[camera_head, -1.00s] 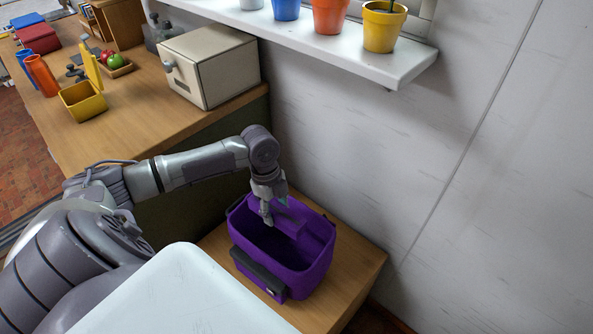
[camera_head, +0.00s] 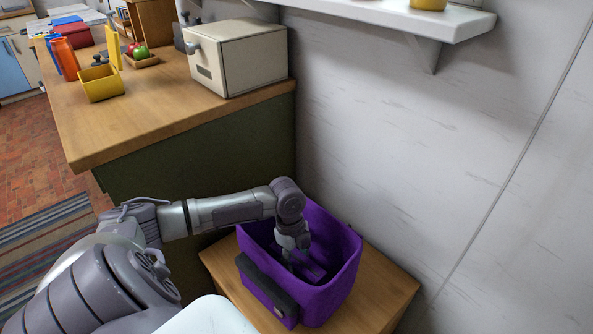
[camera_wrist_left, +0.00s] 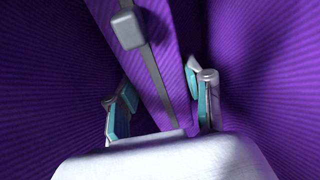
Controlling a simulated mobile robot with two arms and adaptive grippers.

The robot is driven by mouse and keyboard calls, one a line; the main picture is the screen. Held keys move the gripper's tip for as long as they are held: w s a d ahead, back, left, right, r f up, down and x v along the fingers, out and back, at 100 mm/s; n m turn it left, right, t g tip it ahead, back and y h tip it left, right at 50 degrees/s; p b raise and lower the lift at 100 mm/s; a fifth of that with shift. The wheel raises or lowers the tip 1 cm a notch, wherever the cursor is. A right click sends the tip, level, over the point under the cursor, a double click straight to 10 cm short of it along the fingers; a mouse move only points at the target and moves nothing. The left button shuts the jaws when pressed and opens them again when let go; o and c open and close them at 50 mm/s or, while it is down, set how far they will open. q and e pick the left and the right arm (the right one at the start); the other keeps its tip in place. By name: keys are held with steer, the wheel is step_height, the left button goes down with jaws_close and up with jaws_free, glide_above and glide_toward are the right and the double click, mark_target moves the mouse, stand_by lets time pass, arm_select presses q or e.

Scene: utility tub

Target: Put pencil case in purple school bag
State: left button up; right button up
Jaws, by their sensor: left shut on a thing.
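The purple school bag (camera_head: 338,275) stands open at the top on a low wooden surface. My left gripper (camera_head: 292,262) reaches down inside it, with the fingertips below the rim. In the left wrist view the fingers (camera_wrist_left: 162,98) are closed around a purple pencil case (camera_wrist_left: 172,62) with a grey strip and a silver block on it. The case lies between the bag's ribbed purple walls (camera_wrist_left: 50,75). In the head view the case is only partly visible beside the fingers. Whether it touches the bag's floor cannot be told. My right gripper is not in view.
The bag's wooden stand (camera_head: 385,290) has bare space to its right, beside the white wall. A higher wooden counter (camera_head: 150,115) behind holds a beige box (camera_head: 240,65), a yellow bin (camera_head: 101,84) and other items. A white shelf (camera_head: 400,15) is above.

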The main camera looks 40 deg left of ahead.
mark_target(294, 255)
arm_select(q)
step_height(294, 255, down, 7)
steer(key=shift+r+b, duration=0.2)
steer(key=shift+b, duration=0.55)
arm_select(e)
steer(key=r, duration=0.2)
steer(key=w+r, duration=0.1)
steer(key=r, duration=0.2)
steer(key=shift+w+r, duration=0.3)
arm_select(q)
steer(key=o, duration=1.3)
steer(key=shift+r, duration=0.2)
steer(key=r+p, duration=0.1)
steer(key=r, duration=0.3)
steer(key=a+r+p, duration=0.1)
steer(key=r, duration=0.6)
steer(key=shift+a+r+p, duration=0.3)
steer(key=shift+a+p, duration=0.1)
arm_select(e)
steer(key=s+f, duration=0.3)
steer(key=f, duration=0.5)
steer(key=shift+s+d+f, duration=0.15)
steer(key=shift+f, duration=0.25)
